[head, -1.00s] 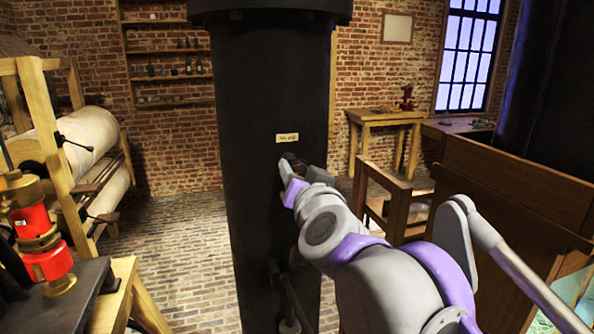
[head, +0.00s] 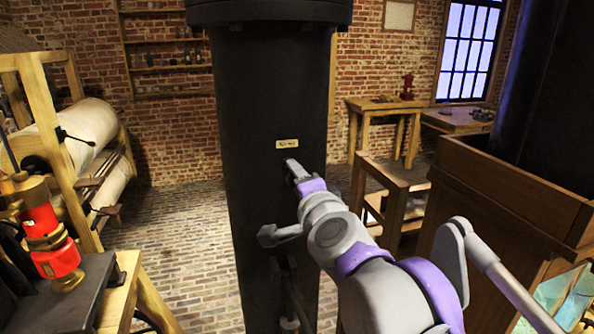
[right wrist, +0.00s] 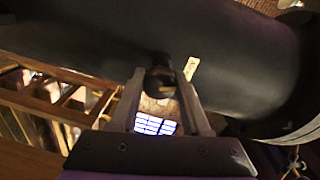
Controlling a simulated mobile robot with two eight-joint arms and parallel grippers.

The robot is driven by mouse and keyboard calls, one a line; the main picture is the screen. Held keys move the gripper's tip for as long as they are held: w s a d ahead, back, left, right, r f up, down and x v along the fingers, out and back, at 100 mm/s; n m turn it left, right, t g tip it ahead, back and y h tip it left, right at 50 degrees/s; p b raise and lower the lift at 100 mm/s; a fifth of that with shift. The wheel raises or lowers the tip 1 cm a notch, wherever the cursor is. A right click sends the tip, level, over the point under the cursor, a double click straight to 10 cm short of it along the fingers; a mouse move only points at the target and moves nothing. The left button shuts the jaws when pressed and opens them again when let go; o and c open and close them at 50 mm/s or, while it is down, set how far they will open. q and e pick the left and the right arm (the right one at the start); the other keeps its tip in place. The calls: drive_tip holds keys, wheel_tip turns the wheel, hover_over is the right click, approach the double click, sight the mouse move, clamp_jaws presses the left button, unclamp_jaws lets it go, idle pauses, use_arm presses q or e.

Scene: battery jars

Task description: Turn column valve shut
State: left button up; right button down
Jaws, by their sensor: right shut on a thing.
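The black column (head: 262,90) stands upright in the middle of the head view, with a small pale label plate (head: 287,143) on it. The column valve (right wrist: 158,82) shows in the right wrist view as a small dark knob on the column's side, beside the label. My right gripper (head: 292,168) is at the column just below the label, its fingers shut on the valve. The right wrist view shows the two fingers (right wrist: 163,88) on either side of it. In the head view the gripper hides most of the valve. My left gripper is not in view.
A wooden frame with white rolls (head: 88,138) stands at left. A red and brass device (head: 52,243) sits on a dark bench, front left. A wooden cabinet (head: 505,200) stands close to my right arm. Brick floor (head: 190,235) is clear left of the column.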

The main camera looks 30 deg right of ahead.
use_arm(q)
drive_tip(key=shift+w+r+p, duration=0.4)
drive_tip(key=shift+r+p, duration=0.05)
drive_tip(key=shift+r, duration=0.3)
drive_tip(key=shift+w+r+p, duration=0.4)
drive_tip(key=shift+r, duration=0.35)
use_arm(e)
drive_tip(key=shift+f+m+y, duration=0.1)
drive_tip(key=shift+m+y, duration=0.2)
drive_tip(key=shift+m, duration=1.6)
drive_tip(key=shift+c, duration=2)
unclamp_jaws()
drive_tip(key=shift+s, duration=0.1)
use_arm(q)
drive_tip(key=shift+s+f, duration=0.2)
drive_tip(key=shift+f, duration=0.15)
use_arm(e)
drive_tip(key=f+v, duration=0.1)
drive_tip(key=v, duration=0.9)
drive_tip(key=shift+s+r, duration=0.4)
drive_tip(key=shift+r, duration=0.15)
drive_tip(key=shift+a, duration=0.15)
